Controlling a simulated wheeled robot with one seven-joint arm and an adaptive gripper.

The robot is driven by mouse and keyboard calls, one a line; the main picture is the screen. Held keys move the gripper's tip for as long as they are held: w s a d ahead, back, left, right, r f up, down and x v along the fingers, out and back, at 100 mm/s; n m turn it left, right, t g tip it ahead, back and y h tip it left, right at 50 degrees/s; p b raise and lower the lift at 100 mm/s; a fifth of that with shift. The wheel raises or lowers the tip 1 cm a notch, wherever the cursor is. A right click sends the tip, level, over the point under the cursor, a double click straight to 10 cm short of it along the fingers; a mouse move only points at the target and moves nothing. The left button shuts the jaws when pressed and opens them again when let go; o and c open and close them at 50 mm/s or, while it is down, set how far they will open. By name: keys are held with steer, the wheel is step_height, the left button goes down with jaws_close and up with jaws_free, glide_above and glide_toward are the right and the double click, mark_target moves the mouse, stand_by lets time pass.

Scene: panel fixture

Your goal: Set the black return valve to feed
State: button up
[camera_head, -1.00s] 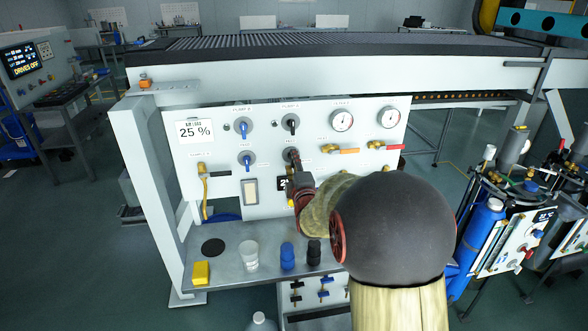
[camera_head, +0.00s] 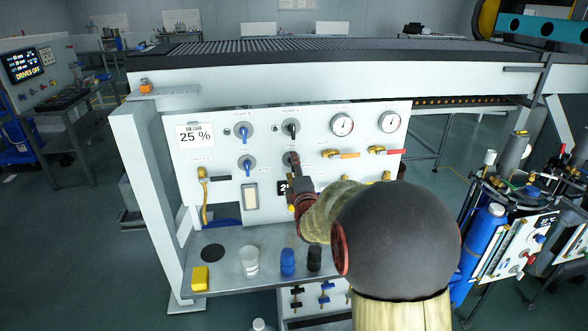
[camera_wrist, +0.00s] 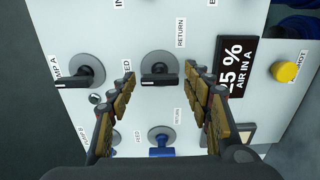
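The black return valve (camera_wrist: 160,72) is a black knob on a round grey plate in the wrist view. FEED is printed at its left and RETURN at its upper right. Its bar lies roughly crosswise in that view, with a pale mark near the left end. My gripper (camera_wrist: 162,82) is open, its two padded fingers on either side of the knob. No contact shows, and I cannot tell the depth of the gap. In the head view the valve (camera_head: 290,157) is partly hidden above my gripper (camera_head: 293,172).
A blue feed/return valve (camera_wrist: 160,148) sits close by, with the black Pump A knob (camera_wrist: 84,74) at the left. A black "25% AIR IN A" display (camera_wrist: 237,66) and a yellow button (camera_wrist: 285,71) are at the right.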

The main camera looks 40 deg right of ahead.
steer(key=shift+o, duration=0.3)
steer(key=v, duration=1.2)
steer(key=shift+f, duration=0.1)
stand_by(0.3)
steer(key=s+a+f+m+g+y, duration=0.1)
steer(key=s+f+m+g, duration=0.1)
steer(key=f+m+g, duration=0.3)
steer(key=s+a+f+m+y, duration=0.1)
steer(key=s+f+m+y, duration=0.1)
steer(key=f, duration=0.5)
steer(key=s+a+f+m+g+y+p, duration=0.1)
steer(key=s+a+f+m+g+y, duration=0.1)
steer(key=s+a+m+g, duration=0.4)
steer(key=s+a+r+y+p, duration=0.1)
steer(key=s+a+r, duration=0.2)
steer(key=a+r, duration=0.2)
steer(key=s+a+r+y+p, duration=0.1)
steer(key=a+r, duration=0.4)
steer(key=a, duration=0.5)
steer(key=s+a+r+n+t+y+p, duration=0.1)
steer(key=s+a+r+y+p, duration=0.1)
steer(key=s+a+r, duration=0.3)
steer(key=shift+s+a+r+p, duration=0.35)
steer(key=shift+a+r, duration=0.15)
steer(key=shift+a, duration=0.65)
